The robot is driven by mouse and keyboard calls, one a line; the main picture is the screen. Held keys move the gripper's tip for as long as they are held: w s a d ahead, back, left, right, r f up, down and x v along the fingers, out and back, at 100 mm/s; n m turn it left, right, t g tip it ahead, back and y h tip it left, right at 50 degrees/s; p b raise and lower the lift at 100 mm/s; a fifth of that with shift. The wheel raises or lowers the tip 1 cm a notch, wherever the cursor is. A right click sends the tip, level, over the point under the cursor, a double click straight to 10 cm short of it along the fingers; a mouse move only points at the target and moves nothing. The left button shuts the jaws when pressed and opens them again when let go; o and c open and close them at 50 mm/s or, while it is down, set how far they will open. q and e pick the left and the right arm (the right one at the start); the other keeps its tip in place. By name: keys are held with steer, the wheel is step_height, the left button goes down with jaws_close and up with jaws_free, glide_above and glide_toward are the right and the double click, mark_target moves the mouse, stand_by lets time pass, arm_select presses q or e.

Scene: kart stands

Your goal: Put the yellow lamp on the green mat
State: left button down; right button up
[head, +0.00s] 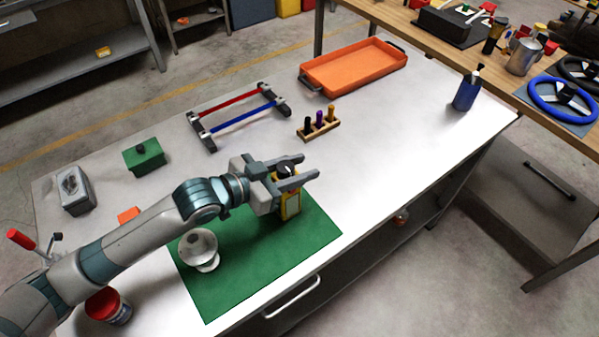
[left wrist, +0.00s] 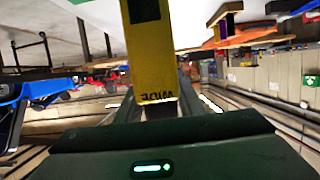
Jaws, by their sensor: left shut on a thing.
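The yellow lamp (head: 292,205) is upright, over the upper right part of the green mat (head: 250,262) in the head view. My left gripper (head: 300,170) reaches in from the left and is shut on the lamp near its top, partly hiding it. In the left wrist view the yellow lamp (left wrist: 150,55) stands between the fingers, with dark lettering on it. Its lower end looks at or very close to the mat; I cannot tell whether it touches. My right gripper is not in view.
A white bowl-like object (head: 199,247) stands on the mat's left part. A red-lidded jar (head: 106,306), a green box (head: 144,157), a red-and-blue bar frame (head: 236,108), a peg block (head: 319,125), an orange tray (head: 352,70) and a blue bottle (head: 466,92) stand around.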

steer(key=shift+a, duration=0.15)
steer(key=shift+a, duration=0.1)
arm_select(q)
steer(key=c, duration=1.2)
jaws_free()
steer(key=shift+f, duration=0.15)
steer(key=b+v, duration=0.3)
steer(key=v, duration=0.7)
steer(key=shift+s+a+r, duration=0.15)
steer(key=shift+a+r, duration=0.1)
steer(key=shift+a, duration=0.05)
steer(key=shift+s+a+r, duration=0.2)
steer(key=shift+s+a, duration=0.1)
steer(key=shift+a, duration=0.1)
steer(key=shift+s+a+r, duration=0.1)
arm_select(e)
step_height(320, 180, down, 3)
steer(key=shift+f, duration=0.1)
